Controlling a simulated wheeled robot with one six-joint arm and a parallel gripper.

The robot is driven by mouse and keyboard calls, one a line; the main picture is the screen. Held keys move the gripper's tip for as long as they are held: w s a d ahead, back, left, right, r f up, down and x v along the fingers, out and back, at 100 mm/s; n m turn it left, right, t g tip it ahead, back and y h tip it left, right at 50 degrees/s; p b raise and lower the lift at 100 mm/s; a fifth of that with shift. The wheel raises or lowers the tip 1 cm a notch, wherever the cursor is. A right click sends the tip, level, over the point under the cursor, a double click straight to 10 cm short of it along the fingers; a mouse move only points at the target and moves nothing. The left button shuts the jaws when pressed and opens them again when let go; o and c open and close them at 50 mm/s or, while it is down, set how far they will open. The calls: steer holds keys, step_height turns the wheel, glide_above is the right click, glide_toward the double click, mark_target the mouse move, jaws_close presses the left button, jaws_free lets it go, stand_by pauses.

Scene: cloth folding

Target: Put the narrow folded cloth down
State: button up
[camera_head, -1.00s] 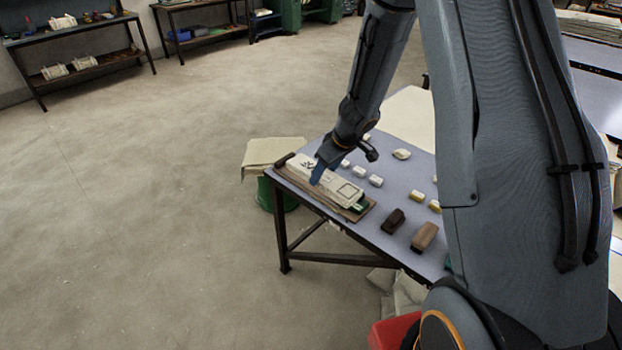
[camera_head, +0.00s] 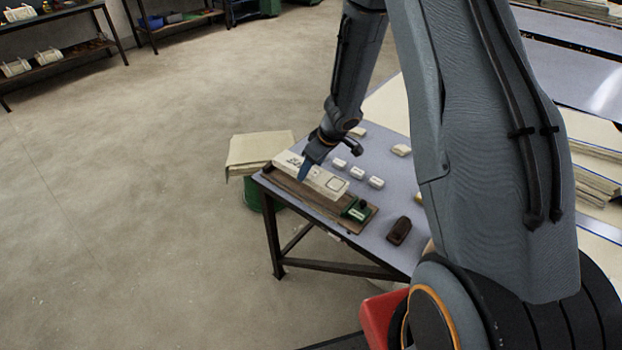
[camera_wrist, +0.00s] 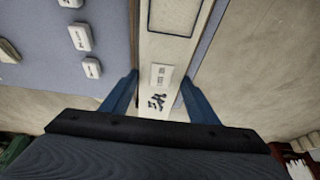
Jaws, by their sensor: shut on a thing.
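The narrow folded cloth (camera_head: 326,180) is a pale strip with dark printing near one end and a rectangular outline near the other. It is over the brown board (camera_head: 283,182) at the table's left edge; I cannot tell whether it touches the board. My gripper (camera_head: 304,174) is shut on the cloth near its printed end. In the wrist view my gripper (camera_wrist: 160,98) has one blue finger on each side of the cloth (camera_wrist: 166,52), which shows a small white label. The finger tips are partly hidden behind the cloth.
A green block (camera_head: 356,210) with a dark knob sits at the board's near end. A dark brown block (camera_head: 399,231) and several small white blocks (camera_head: 357,172) lie on the blue-grey table (camera_head: 378,207). A beige cloth (camera_head: 258,150) covers a green bin beyond the table's left corner.

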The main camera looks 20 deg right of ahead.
mark_target(314, 172)
steer(key=shift+f+b, duration=0.55)
steer(key=shift+f, duration=1.5)
steer(key=shift+f, duration=0.15)
steer(key=o, duration=1.1)
